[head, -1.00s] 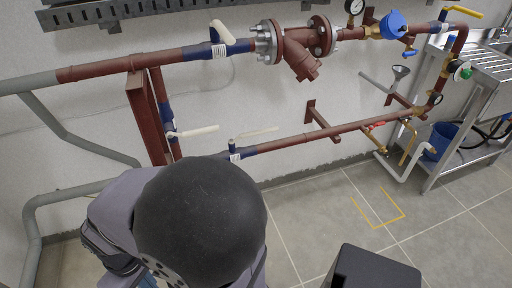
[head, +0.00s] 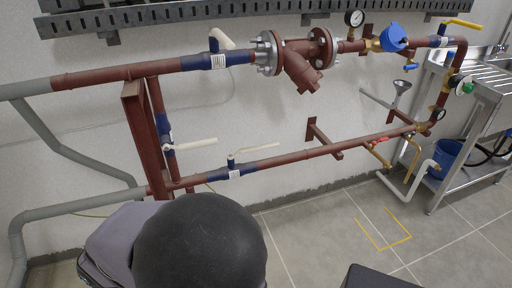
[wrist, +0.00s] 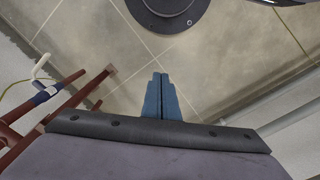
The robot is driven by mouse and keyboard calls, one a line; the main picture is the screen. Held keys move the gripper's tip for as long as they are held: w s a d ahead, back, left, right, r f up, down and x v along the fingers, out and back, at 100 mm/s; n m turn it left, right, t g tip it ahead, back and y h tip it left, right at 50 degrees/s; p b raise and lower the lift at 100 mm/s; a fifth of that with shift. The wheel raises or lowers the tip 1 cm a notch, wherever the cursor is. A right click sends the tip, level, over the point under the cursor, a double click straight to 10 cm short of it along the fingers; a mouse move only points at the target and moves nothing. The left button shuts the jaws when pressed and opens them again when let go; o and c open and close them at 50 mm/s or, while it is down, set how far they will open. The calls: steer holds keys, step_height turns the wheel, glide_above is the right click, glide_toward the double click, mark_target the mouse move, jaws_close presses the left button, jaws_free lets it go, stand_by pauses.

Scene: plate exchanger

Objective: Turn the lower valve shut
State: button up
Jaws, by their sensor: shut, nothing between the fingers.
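The lower valve (head: 237,169) is a blue-banded section on the lower red pipe (head: 310,153). Its white lever (head: 256,149) stands off the pipe and runs roughly along it to the right in the head view. My gripper (wrist: 160,76) shows in the wrist view with its two blue fingers together and empty, pointing toward the tiled floor. A blue-banded pipe section (wrist: 45,94) with a white lever (wrist: 40,65) is at the left there, apart from the fingers; I cannot tell for sure which valve it is. My gripper is hidden in the head view.
Another white lever (head: 190,144) is on the vertical pipe, and one more (head: 220,39) is on the upper pipe. A red bracket (head: 142,138) stands left of the lower valve. A metal sink table (head: 470,110) is at the right. The floor (head: 330,235) ahead is mostly clear.

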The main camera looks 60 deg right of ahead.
steer(key=o, duration=0.5)
steer(key=shift+o, duration=1)
steer(key=shift+w+d+f, duration=0.1)
steer(key=shift+w, duration=0.2)
steer(key=w+d+f+m+t+h+p, duration=0.15)
steer(key=w+d+f, duration=0.25)
steer(key=w+d, duration=0.45)
steer(key=w+d+f+m+t+h, duration=0.1)
steer(key=w+d+f+m+t, duration=0.4)
steer(key=d, duration=0.6)
steer(key=m+g+h+b, duration=0.6)
steer(key=m+h, duration=0.9)
steer(key=m, duration=1.2)
glide_toward(259, 150)
steer(key=d+f, duration=0.2)
steer(key=d, duration=0.2)
steer(key=shift+d+r+m+g+h+b, duration=0.2)
steer(key=shift+r+m+g+h+b, duration=0.1)
steer(key=shift+r+m, duration=0.75)
steer(key=shift+w+f, duration=0.15)
steer(key=shift+f, duration=0.05)
steer(key=shift+d+b, duration=0.3)
steer(key=shift+d, duration=3.35)
